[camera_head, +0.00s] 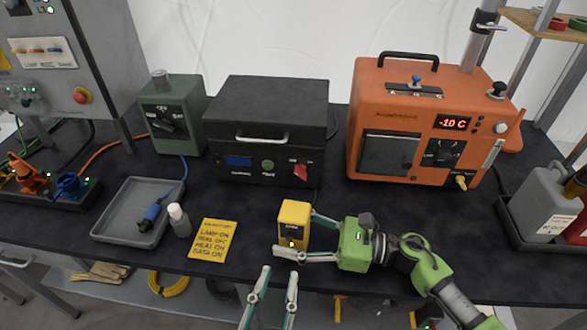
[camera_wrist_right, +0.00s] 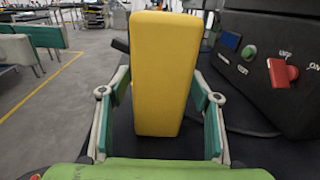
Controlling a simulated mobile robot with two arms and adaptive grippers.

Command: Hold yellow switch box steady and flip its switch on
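The yellow switch box (camera_head: 295,214) stands upright near the front edge of the dark table. A dark patch with small markings and a small glowing light show on its front in the head view; the switch position is too small to read. My right gripper (camera_head: 297,233) comes in from the right with one finger across the box's lower front and the other behind it. In the right wrist view the box (camera_wrist_right: 166,75) fills the space between the fingers, which appear to touch both sides. My left gripper (camera_head: 279,271) is below the box, fingers apart and empty, pointing toward it.
A black unit (camera_head: 266,115) and an orange oven-like device (camera_head: 425,90) stand behind. A grey canister (camera_head: 541,203) stands far right.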

